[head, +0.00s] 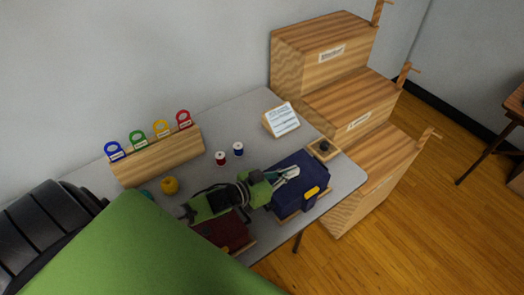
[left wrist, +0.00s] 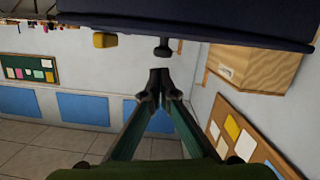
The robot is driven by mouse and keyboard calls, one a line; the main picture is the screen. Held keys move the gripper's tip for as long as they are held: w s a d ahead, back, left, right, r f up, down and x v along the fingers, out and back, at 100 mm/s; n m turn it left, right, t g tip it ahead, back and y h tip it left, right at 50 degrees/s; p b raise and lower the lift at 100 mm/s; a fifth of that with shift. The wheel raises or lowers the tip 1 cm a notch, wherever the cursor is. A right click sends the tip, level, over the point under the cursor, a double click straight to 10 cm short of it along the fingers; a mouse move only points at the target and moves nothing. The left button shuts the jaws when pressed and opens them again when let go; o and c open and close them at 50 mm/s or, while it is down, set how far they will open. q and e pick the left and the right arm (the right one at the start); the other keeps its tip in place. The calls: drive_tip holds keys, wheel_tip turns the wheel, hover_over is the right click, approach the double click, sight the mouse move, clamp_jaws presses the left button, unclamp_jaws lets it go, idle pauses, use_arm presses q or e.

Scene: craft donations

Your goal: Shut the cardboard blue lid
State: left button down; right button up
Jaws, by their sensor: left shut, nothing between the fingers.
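The dark blue box with its lid (head: 311,170) is at the right end of the grey table, with a yellow tab (head: 312,192) on its near side. I cannot tell how far the lid is open. My left gripper (head: 293,171) is over the blue surface; its fingers are together and empty. In the left wrist view, the shut fingertips (left wrist: 158,77) point at a dark knob-like piece (left wrist: 163,48) under a dark blue panel (left wrist: 200,20). A yellow tab (left wrist: 105,40) hangs there too. Whether the fingers touch the lid is unclear. My right gripper is not in view.
A dark red box (head: 228,232) stands left of the blue one, partly behind my arm. Red and blue spools (head: 221,158) (head: 238,149), a yellow ball (head: 170,185), a sign (head: 283,119) and a small wooden tray (head: 322,150) are around. Wooden steps (head: 345,125) stand behind.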

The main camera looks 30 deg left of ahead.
sight(290, 182)
use_arm(q)
wheel_tip(290, 182, up, 4)
drive_tip(key=p, duration=0.3)
drive_tip(key=shift+d, duration=0.1)
drive_tip(key=s, duration=0.2)
drive_tip(key=shift+s+a+b, duration=0.35)
drive_tip(key=shift+s+a, duration=0.05)
drive_tip(key=b+v, duration=0.1)
drive_tip(key=v, duration=0.6)
drive_tip(key=shift+s+r, duration=0.2)
drive_tip(key=shift+r, duration=0.05)
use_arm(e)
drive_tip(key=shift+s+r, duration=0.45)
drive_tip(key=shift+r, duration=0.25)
